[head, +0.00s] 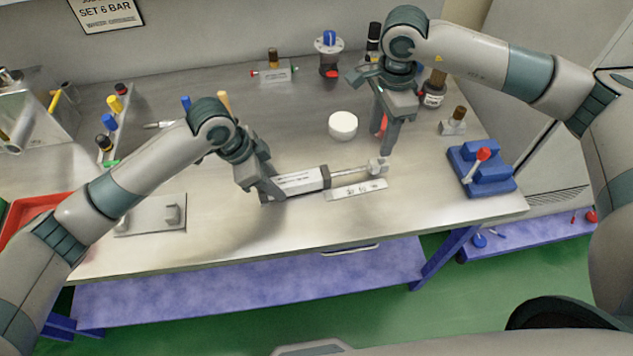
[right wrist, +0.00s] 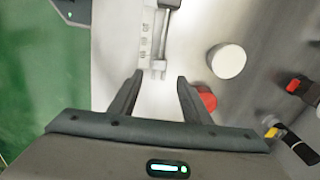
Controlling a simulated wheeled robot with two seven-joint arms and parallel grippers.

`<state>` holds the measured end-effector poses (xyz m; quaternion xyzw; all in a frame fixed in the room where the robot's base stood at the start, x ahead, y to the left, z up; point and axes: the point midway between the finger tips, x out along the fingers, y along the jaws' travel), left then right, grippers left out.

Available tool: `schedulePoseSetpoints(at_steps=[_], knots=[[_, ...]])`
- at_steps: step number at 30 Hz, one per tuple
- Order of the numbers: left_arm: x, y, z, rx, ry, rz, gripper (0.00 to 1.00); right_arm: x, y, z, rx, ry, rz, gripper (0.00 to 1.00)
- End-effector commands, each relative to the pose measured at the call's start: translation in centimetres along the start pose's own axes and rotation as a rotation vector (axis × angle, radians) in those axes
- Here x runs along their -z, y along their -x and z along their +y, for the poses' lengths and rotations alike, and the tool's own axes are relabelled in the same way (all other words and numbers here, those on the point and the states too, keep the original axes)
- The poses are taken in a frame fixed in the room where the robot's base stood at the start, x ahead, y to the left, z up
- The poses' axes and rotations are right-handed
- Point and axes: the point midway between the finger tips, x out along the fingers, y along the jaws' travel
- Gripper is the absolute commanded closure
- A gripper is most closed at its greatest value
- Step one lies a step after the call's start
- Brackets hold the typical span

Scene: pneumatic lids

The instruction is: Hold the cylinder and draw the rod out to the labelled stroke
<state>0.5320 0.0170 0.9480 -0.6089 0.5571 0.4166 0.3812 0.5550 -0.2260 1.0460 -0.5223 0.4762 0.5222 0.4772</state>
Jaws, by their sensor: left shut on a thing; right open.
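The cylinder (head: 292,182), a pale body with a dark end cap, lies on the bench. My left gripper (head: 270,191) is shut on its left end. The metal rod (head: 350,173) sticks out to the right and ends in a grey rod end (head: 378,166). A white plate with marks (head: 356,189) lies alongside the rod; its marks are too small to read. My right gripper (head: 385,148) is open and empty, just above and beyond the rod end. In the right wrist view the rod end (right wrist: 158,66) shows just ahead of the open fingertips (right wrist: 159,76).
A white round pot (head: 343,125) stands behind the rod, with a red item (right wrist: 207,97) near my right gripper. A blue fixture with a red-knobbed lever (head: 482,168) is at the right. A metal plate with a bracket (head: 150,221) lies left. The bench front is clear.

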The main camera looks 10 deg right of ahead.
Motion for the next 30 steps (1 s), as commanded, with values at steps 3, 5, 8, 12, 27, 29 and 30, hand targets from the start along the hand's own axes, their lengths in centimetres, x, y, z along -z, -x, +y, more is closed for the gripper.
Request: schedulePoseSetpoints(at_steps=[3, 5, 8, 12, 27, 29, 30], knots=[[-0.1, -0.1, 0.0, -0.001, 0.0, -0.001, 0.89, 0.0, 2.2, -0.1, 0.003, 0.0, 0.0, 0.56], [-0.1, -0.1, 0.0, -0.001, 0.0, -0.001, 0.89, 0.0, 3.3, -0.1, 0.002, -0.001, 0.0, 0.56], [-0.1, -0.1, 0.0, -0.001, 0.0, -0.001, 0.89, 0.0, 5.0, -0.1, 0.002, -0.001, 0.001, 0.56], [0.0, -0.1, 0.0, -0.001, 0.0, -0.001, 0.89, 0.0, 7.1, 0.0, 0.002, 0.0, 0.0, 0.56], [0.0, -0.1, 0.0, -0.001, 0.0, -0.001, 0.89, 0.0, 8.9, 0.0, -0.001, -0.001, 0.001, 0.56], [0.0, -0.1, 0.0, -0.001, 0.0, -0.001, 0.62, 0.0, 8.9, 0.0, -0.001, -0.001, 0.001, 0.56], [0.0, -0.1, 0.0, -0.001, 0.0, -0.001, 0.52, 0.0, 8.9, 0.0, -0.001, -0.001, 0.001, 0.56]])
